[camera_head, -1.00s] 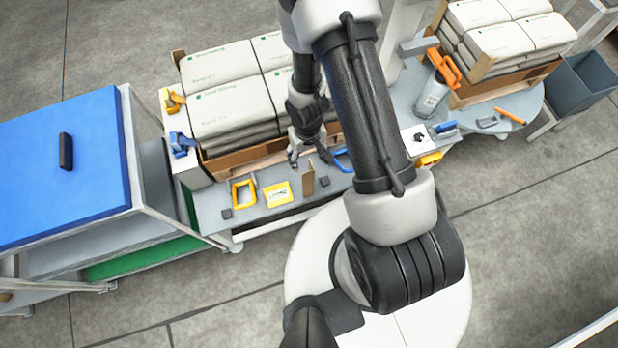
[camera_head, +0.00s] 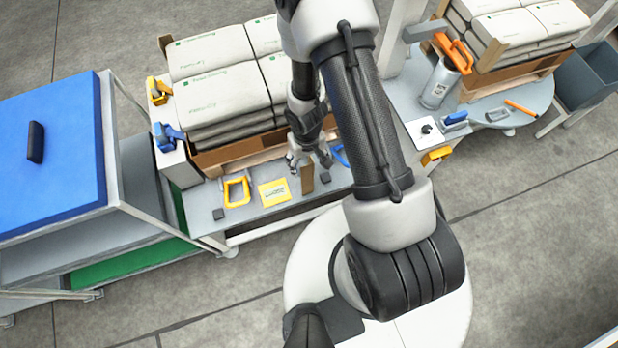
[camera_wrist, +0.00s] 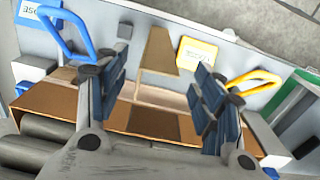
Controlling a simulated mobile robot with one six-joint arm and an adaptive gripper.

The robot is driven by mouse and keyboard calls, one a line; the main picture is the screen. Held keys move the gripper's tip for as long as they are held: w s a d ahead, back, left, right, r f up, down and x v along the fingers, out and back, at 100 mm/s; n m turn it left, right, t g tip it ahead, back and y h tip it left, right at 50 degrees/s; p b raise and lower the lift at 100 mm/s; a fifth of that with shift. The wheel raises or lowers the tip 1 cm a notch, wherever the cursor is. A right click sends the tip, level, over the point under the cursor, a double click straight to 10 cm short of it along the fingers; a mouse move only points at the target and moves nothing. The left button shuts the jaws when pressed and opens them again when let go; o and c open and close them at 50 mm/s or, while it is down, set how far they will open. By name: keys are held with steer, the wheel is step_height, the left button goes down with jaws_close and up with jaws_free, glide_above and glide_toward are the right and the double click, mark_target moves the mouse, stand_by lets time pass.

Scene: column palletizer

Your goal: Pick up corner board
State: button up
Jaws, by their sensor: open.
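The corner board (camera_head: 307,180) is a small brown angled piece on the grey ledge in front of the sack pallet. It also shows in the wrist view (camera_wrist: 158,50), top centre, beyond and between my fingers. My gripper (camera_head: 310,160) is just behind and above the board in the head view. In the wrist view my gripper (camera_wrist: 160,75) has its two blue-padded fingers wide apart with nothing held between them. Whether a finger touches the board cannot be told.
On the ledge, a yellow frame-shaped tool (camera_head: 236,191) and a yellow label card (camera_head: 273,192) lie left of the board. A blue handle (camera_wrist: 62,30) lies on its other side. Stacked sacks (camera_head: 215,90) in a cardboard-edged pallet stand behind. A blue-topped rack (camera_head: 50,150) stands left.

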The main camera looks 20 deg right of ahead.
mark_target(305, 175)
step_height(305, 175, down, 3)
steer(key=shift+r+b, duration=0.1)
steer(key=shift+b, duration=0.9)
steer(key=shift+c, duration=0.2)
jaws_close()
